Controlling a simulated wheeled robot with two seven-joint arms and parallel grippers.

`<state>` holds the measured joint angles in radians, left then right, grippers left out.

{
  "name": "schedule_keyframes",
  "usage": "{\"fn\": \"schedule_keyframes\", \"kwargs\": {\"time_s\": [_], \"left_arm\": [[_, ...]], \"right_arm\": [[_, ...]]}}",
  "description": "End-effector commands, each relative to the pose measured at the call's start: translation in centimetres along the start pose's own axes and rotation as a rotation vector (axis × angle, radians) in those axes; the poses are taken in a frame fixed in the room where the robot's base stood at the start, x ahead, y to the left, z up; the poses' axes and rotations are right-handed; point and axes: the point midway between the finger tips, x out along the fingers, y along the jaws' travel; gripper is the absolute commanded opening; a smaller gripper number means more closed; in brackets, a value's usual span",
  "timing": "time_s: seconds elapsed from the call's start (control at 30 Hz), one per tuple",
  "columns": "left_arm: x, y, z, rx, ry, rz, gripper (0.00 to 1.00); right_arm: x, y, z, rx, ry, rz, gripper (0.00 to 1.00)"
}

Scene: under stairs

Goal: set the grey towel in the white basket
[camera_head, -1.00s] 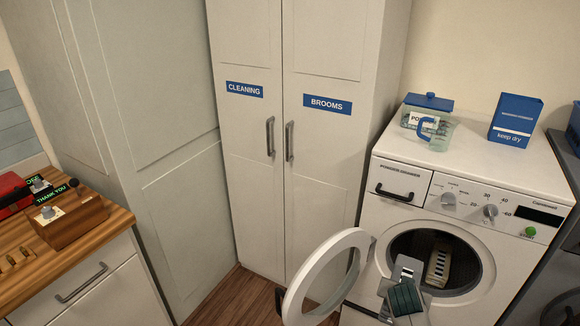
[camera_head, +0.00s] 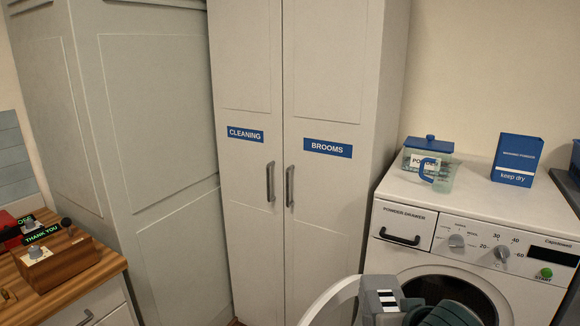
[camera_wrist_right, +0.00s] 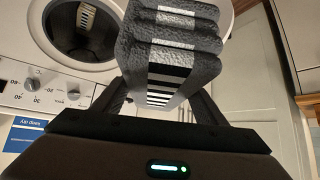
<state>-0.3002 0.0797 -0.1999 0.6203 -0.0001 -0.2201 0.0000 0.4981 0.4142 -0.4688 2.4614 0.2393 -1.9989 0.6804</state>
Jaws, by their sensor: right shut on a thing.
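The grey towel is folded in thick layers with white stripes and fills the top middle of the right wrist view (camera_wrist_right: 172,45). My right gripper (camera_wrist_right: 160,98) is shut on it, with one finger on each side. In the head view the towel (camera_head: 376,286) shows at the bottom edge, in front of the washing machine, with my dark right gripper (camera_head: 412,308) beside it. The towel is held in the air. The white basket is in neither view. My left gripper is not in view.
The white washing machine (camera_head: 462,232) stands at right, its round door (camera_head: 330,298) open toward the left. A powder box (camera_head: 516,160), a lidded container (camera_head: 420,152) and a clear cup (camera_head: 440,174) stand on top. Tall closed cupboards (camera_head: 330,90) are behind; a wooden counter (camera_head: 95,268) is at left.

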Motion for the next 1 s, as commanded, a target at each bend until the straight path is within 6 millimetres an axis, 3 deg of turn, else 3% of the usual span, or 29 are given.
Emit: {"fn": "schedule_keyframes", "kwargs": {"time_s": [0.47,1.0], "left_arm": [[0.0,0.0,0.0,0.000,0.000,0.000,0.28],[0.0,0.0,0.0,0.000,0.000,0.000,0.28]], "right_arm": [[0.3,0.0,0.6,0.002,-0.002,-0.002,0.25],[5.1,0.0,8.9,0.003,-0.002,0.000,0.25]]}}
